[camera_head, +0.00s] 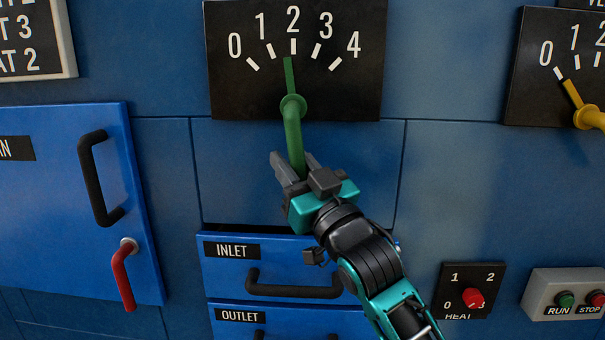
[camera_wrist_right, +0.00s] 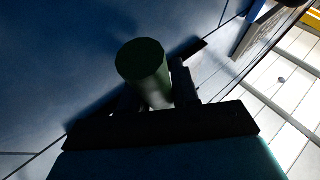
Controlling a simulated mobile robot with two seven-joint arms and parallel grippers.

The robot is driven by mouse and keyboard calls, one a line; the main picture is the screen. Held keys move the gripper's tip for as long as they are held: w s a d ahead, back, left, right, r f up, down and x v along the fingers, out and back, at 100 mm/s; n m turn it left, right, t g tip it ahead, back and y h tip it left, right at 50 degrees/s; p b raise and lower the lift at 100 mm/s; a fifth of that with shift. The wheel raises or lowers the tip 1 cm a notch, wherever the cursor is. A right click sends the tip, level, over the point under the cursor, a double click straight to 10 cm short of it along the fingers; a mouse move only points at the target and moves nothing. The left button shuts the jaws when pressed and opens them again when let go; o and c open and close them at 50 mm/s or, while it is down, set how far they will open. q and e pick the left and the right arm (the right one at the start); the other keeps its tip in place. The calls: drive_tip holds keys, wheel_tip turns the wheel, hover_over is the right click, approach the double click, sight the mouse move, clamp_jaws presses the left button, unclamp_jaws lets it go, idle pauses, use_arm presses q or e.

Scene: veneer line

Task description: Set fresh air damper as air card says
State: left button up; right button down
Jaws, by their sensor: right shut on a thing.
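The green damper lever (camera_head: 293,138) hangs from a pivot on a black dial plate (camera_head: 230,92) marked 0 to 4. Its thin green pointer stands nearly upright, its tip just left of the 2 tick. My right gripper (camera_head: 294,172) is shut on the lower end of the lever. In the right wrist view the lever's round end (camera_wrist_right: 142,62) sits dark between the fingers (camera_wrist_right: 155,92). A white-framed black card (camera_head: 30,40) at top left is cut off; only line ends such as "T 3" and "AT 2" show. My left gripper is out of view.
A yellow lever (camera_head: 588,117) with its own dial is at right. A blue door (camera_head: 50,210) with a red handle (camera_head: 121,275) is at left. INLET (camera_head: 225,275) and OUTLET (camera_head: 225,328) drawers, a HEAT knob (camera_head: 473,298) and a RUN/STOP box (camera_head: 540,295) lie below.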

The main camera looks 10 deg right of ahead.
drive_tip(key=shift+w+a+m+t+h+b, duration=0.15)
drive_tip(key=shift+a+m+t+h+b, duration=0.15)
drive_tip(key=shift+a+m+t+h, duration=0.45)
drive_tip(key=shift+d+y, duration=0.25)
drive_tip(key=c, duration=0.9)
unclamp_jaws()
drive_tip(key=v, duration=1.3)
drive_tip(key=shift+r, duration=0.1)
